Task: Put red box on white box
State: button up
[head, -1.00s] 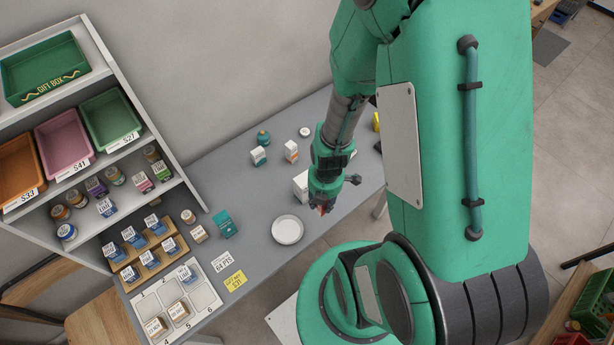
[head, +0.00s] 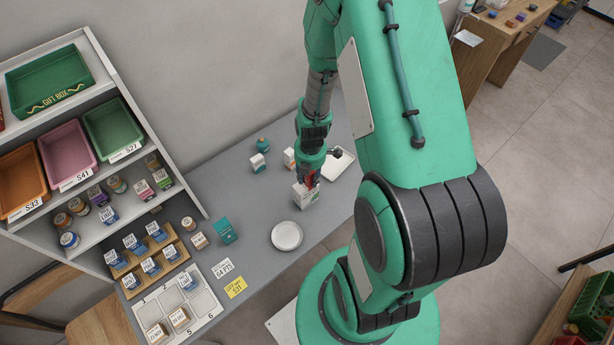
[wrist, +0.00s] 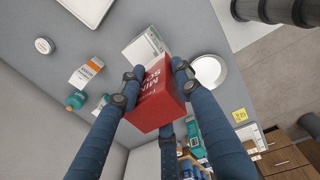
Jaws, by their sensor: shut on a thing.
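The red box (wrist: 160,98) is between my gripper's fingers in the wrist view, and my gripper (wrist: 155,90) is shut on it. In the head view the red box (head: 312,180) shows only as a small patch at the fingertips of my gripper (head: 308,174). The white box (head: 305,196) stands on the grey counter right under the gripper. In the wrist view the white box (wrist: 142,47) shows partly behind the red box, which hides some of it. I cannot tell whether the two boxes touch.
A white round plate (head: 287,235) lies left of and nearer than the white box. A teal box (head: 225,232) stands further left. An orange-marked carton (head: 289,157), another small carton (head: 258,162) and a white tray (head: 338,162) are behind. Shelves (head: 95,150) fill the left.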

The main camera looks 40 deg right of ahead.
jog(key=shift+w+d+f, duration=0.1)
jog(key=shift+w+d, duration=0.15)
jog(key=shift+w, duration=0.3)
jog(key=shift+w+d, duration=0.2)
jog(key=shift+w, duration=0.35)
jog(key=shift+f, duration=0.1)
jog(key=shift+f+p, duration=0.45)
jog(key=shift+f, duration=1.2)
jog(key=shift+f, duration=0.2)
jog(key=o, duration=1.2)
jog(key=shift+r, duration=0.2)
jog(key=shift+s+r+b, duration=0.15)
jog(key=shift+r+b, duration=0.2)
jog(key=shift+r, duration=2.65)
jog(key=shift+s+r+b, duration=0.15)
jog(key=shift+r+b, duration=0.15)
jog(key=shift+r, duration=2.7)
